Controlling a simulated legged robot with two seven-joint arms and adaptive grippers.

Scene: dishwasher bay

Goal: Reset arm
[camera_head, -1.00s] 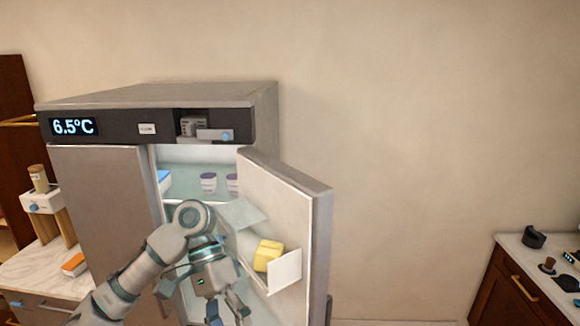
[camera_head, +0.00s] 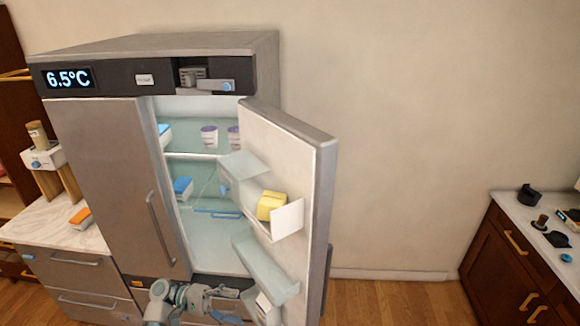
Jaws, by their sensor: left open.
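My left arm shows at the bottom of the head view, in front of the lower part of the open fridge. My left gripper (camera_head: 230,320) is low at the bottom edge, partly cut off by the frame, and is open. I see nothing held in it. My right gripper is not in view.
The fridge (camera_head: 110,168) has its right door (camera_head: 285,150) swung open, with a yellow item (camera_head: 270,206) in a door bin. Cups (camera_head: 209,137) and a blue box (camera_head: 182,188) stand on its shelves. A counter (camera_head: 50,225) is at left, a wooden cabinet (camera_head: 510,265) at right. Floor between is clear.

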